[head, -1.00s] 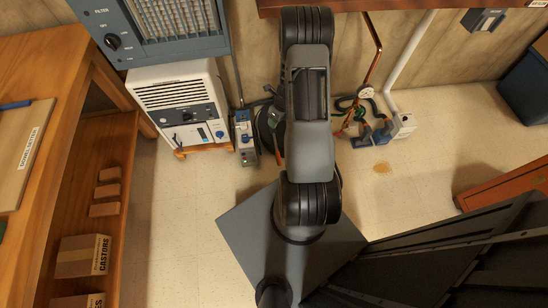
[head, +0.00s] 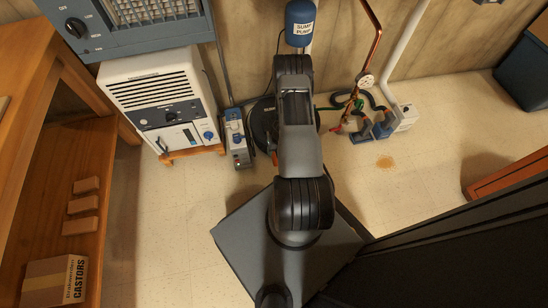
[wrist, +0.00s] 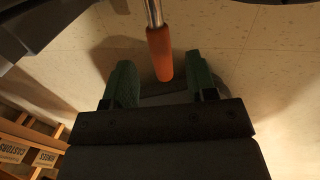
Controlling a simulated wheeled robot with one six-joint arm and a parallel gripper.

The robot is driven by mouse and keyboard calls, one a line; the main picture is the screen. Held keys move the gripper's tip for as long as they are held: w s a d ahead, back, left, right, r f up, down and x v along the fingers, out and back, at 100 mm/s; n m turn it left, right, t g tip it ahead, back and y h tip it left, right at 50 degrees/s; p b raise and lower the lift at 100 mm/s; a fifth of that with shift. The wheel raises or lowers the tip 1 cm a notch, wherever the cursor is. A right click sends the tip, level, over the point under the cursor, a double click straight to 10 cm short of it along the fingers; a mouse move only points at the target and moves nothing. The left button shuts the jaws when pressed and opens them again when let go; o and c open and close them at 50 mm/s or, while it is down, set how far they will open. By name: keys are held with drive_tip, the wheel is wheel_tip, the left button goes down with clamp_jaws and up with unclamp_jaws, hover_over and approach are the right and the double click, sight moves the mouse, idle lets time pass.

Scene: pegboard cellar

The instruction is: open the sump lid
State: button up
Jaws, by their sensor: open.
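The sump lid (head: 262,125) is a dark round cover on the floor by the back wall, with pale lettering partly visible. My arm hides its middle and right part in the head view. In the wrist view, my gripper (wrist: 161,76) is open, with its two green fingers apart. A bar with an orange grip (wrist: 160,54) on a metal rod reaches down between the fingers, with a gap visible on both sides. I cannot tell whether it touches anything in depth. A dark curved edge at the top left of the wrist view may be the lid. My gripper is hidden in the head view.
A blue sump pump tank (head: 300,24) hangs on the wall above the lid. A white dehumidifier (head: 162,105) and a small grey box unit (head: 236,138) stand to the left. Copper and white pipes with fittings (head: 375,127) stand to the right. A wooden shelf (head: 60,195) is at far left.

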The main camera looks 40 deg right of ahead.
drive_tip(key=shift+w+a+f+b, duration=0.1)
drive_tip(key=shift+a+f+b, duration=0.15)
drive_tip(key=shift+f, duration=0.65)
drive_tip(key=shift+w+a+f+b, duration=0.15)
drive_tip(key=shift+f+b, duration=0.2)
drive_tip(key=shift+f, duration=0.55)
drive_tip(key=shift+s, duration=0.1)
drive_tip(key=shift+c, duration=0.4)
clamp_jaws()
